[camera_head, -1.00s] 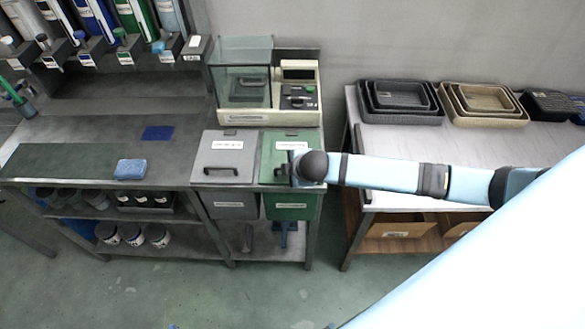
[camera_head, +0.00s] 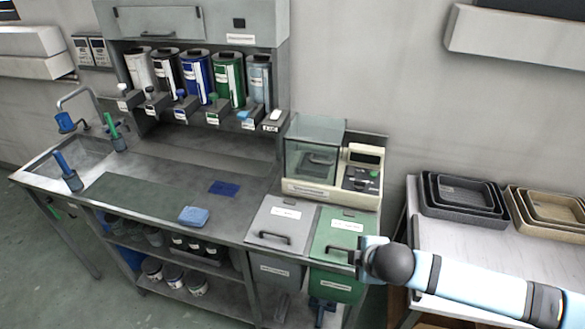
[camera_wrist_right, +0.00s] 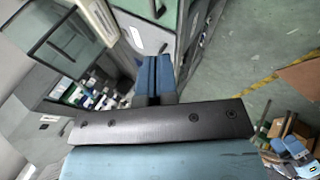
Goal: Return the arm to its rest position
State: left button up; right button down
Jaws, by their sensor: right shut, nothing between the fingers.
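My right arm comes in from the right in the head view. My right gripper (camera_head: 358,262) is at the front right edge of the green bin lid (camera_head: 352,224), near its handle (camera_head: 337,257); I cannot tell whether it touches. In the right wrist view the two blue fingers (camera_wrist_right: 155,75) are pressed together with nothing between them. My left gripper is in neither current view.
A grey bin lid (camera_head: 270,218) lies left of the green one. A balance with a glass case (camera_head: 310,188) stands behind. Dark trays (camera_head: 430,210) rest on the right table. A blue sponge (camera_head: 193,216) lies on the bench. Open floor shows at the front left.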

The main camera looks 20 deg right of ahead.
jog(key=s+a+f+m+t+y, duration=0.1)
jog(key=s+a+f+m+y, duration=0.4)
jog(key=a, duration=0.4)
jog(key=s+d+f+m+t+h, duration=0.1)
jog(key=s+f+m+t, duration=0.1)
jog(key=s+f+m, duration=0.4)
jog(key=s+f, duration=0.1)
jog(key=s, duration=0.2)
jog(key=shift+f+h, duration=0.35)
jog(key=shift+h, duration=0.05)
